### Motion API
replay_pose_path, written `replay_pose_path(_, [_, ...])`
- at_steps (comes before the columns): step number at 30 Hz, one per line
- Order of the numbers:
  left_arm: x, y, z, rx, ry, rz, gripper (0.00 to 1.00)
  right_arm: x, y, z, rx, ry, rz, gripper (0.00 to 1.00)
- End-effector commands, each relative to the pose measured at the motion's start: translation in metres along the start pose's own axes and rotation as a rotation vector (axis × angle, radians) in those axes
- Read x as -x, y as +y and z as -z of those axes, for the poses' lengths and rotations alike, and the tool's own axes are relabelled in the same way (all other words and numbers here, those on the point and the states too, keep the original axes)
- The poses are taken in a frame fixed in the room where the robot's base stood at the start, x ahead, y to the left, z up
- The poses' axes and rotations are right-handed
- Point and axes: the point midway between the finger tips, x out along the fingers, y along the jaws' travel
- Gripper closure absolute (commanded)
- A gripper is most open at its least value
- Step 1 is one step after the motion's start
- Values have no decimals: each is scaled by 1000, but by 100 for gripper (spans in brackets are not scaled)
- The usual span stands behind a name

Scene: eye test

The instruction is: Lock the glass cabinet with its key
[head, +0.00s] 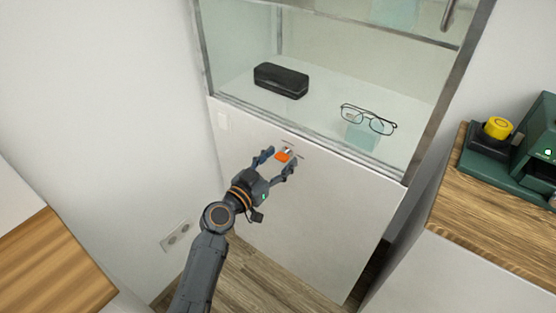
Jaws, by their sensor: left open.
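The glass cabinet (320,215) stands in the middle of the head view, with a glass upper part and a white lower panel. A key with an orange head (283,156) sits at the lock (288,149) near the top of the white panel. How deep it is in the lock cannot be told. My left gripper (279,161) is open, with one finger on each side of the orange head. Whether the fingers touch it cannot be told. My right gripper is not in view.
Inside the glass are a black case (281,80) and a pair of glasses (368,120). A wooden counter (480,215) at right holds a green device (535,150) with a yellow-topped part (497,128). Another wooden top (45,265) is at lower left.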

Motion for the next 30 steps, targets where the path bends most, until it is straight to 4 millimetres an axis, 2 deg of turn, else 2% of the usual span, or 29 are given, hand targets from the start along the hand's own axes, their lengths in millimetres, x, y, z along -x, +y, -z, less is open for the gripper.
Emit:
replay_pose_path(5, [0, 0, 0, 0, 0, 0, 45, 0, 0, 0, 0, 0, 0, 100])
replay_pose_path(12, [0, 0, 0, 1, -1, 0, 94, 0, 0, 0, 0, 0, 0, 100])
replay_pose_path(13, [0, 0, 0, 1, -1, 0, 98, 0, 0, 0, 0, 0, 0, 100])
replay_pose_path(22, [1, 0, -1, 32, -1, 0, 98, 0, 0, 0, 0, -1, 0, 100])
replay_pose_path(30, [1, 0, -1, 184, -1, -1, 98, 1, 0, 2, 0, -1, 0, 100])
